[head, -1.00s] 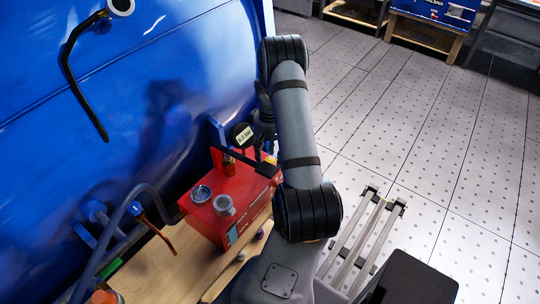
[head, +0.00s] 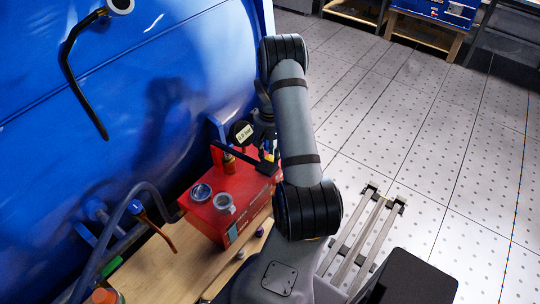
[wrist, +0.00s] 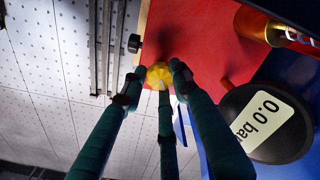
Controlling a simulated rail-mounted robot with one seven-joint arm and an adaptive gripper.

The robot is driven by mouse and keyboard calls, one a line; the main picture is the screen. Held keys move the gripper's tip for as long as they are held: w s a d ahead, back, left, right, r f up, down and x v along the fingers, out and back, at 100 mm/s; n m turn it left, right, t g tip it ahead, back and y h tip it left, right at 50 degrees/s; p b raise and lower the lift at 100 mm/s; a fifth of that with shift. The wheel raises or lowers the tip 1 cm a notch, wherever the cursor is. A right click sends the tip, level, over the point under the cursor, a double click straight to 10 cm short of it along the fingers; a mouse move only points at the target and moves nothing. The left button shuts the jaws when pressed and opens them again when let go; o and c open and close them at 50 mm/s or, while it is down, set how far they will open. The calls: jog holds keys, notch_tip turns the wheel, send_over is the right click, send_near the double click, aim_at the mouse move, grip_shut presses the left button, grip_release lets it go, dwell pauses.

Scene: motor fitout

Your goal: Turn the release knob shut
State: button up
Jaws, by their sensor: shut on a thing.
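The release knob (wrist: 158,74) is yellow and lobed, and shows in the wrist view against the red top of the pump unit (wrist: 190,40). My gripper (wrist: 154,84) has its three dark green fingers closed around the knob, with black fingertips at its sides. The knob's near side is partly hidden by the fingers. A round black gauge (wrist: 265,120) beside it reads 0.0 bar. My arm hides most of the gripper there.
A wooden board (head: 150,262) lies under the pump unit. The large blue tank (head: 160,90) fills the left side. A dark hose (head: 125,200) runs near the unit. A metal rail frame (head: 365,235) lies on the tiled floor at the right, which is otherwise mostly open.

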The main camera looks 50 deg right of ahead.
jog(key=shift+a, duration=0.1)
jog(key=shift+c, duration=0.8)
